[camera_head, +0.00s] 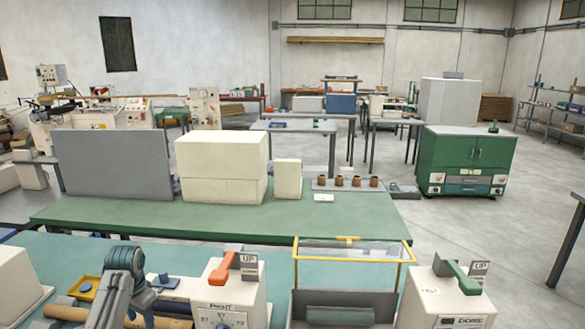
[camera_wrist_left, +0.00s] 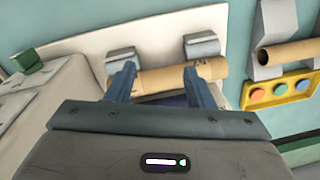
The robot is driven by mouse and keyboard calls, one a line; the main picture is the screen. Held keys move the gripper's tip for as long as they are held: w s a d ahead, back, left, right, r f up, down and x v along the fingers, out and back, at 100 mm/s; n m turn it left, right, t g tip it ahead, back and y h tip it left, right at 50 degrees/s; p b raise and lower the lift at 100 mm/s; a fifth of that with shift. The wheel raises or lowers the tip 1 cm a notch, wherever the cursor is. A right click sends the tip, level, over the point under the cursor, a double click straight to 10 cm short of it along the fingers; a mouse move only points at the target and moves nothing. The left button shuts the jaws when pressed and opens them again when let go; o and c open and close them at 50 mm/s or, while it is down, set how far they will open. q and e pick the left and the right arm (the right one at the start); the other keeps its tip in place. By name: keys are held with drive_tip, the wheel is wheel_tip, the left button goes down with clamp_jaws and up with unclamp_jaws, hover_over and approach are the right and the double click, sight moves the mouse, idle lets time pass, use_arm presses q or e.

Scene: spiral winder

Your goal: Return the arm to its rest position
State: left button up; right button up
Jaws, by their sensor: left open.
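My left arm reaches in at the bottom left of the head view, with its gripper (camera_head: 143,301) pointing down at the near bench. In the left wrist view the two fingers of my left gripper (camera_wrist_left: 160,72) are spread apart. A brown cardboard tube (camera_wrist_left: 165,75) lies beyond them across two grey supports (camera_wrist_left: 202,46); the right finger overlaps it in the picture. I cannot tell whether the fingers touch it. My right gripper is not in view.
A white box with an orange handle (camera_head: 222,267) stands right of my left gripper. A yellow-framed clear cover (camera_head: 350,262) and a green-handled box (camera_head: 455,275) stand farther right. A yellow panel with coloured buttons (camera_wrist_left: 280,92) shows at the right. The green table (camera_head: 340,215) lies behind.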

use_arm(q)
drive_tip(key=s+d+f+t, duration=0.1)
drive_tip(key=s+d+f, duration=0.4)
drive_tip(key=s, duration=0.4)
drive_tip(key=s+d+f, duration=0.2)
drive_tip(key=s+f, duration=0.5)
drive_tip(key=s, duration=0.2)
drive_tip(key=s+d+r+n+t, duration=0.1)
drive_tip(key=s+d+r+n, duration=0.15)
drive_tip(key=s, duration=0.85)
drive_tip(key=s+d+r+n+t, duration=0.15)
drive_tip(key=s+d, duration=0.25)
drive_tip(key=s, duration=0.7)
drive_tip(key=a+f+g+b, duration=0.1)
drive_tip(key=a+f+b, duration=0.1)
drive_tip(key=f, duration=1.5)
drive_tip(key=a+f+g+b, duration=0.1)
drive_tip(key=a+f, duration=0.1)
drive_tip(key=f, duration=1.5)
drive_tip(key=s+f+b, duration=0.2)
drive_tip(key=s+f, duration=1.6)
drive_tip(key=f, duration=0.2)
drive_tip(key=shift+s+a+f+g, duration=0.15)
drive_tip(key=shift+s+a+g, duration=0.15)
drive_tip(key=shift+g, duration=0.15)
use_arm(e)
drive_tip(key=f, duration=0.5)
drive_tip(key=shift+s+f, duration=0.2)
